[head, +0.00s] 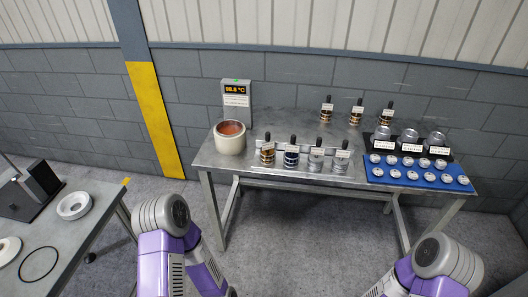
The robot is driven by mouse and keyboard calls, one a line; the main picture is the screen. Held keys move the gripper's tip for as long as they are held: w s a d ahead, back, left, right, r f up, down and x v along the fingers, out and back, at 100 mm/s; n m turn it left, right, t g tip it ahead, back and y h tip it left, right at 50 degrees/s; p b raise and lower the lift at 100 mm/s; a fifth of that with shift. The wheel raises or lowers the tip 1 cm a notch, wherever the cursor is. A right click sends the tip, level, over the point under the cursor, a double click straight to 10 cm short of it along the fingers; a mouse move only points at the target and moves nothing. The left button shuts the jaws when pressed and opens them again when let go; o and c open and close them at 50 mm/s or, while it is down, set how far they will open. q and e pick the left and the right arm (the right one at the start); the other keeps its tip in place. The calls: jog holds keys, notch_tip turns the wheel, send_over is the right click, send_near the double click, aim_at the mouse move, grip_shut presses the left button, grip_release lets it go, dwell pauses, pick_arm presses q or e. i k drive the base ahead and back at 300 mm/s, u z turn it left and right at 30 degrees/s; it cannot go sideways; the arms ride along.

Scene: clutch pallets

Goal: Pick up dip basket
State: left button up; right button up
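Several small round holders with upright black handles and white labels stand on the metal table (220,160); they look like dip baskets, but the labels are too small to read. The front row has a gold one (267,155), a dark blue one (291,157) and two silver ones (316,159) (340,161). Three gold-and-black ones (326,115) (356,117) (386,117) stand at the back. My purple arms show at the bottom, but neither gripper is in view.
A cream pot (230,141) of reddish liquid stands left, before a display (236,95) reading about 98.8 °C. A blue mat (405,178) with several metal discs lies right, before clear-domed items (409,137). A side table (95,215) holds rings. Floor between tables is clear.

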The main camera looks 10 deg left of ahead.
aim_at(290, 160)
jog(key=u, duration=0.65)
jog(key=i, duration=0.75)
jog(key=u, duration=0.3)
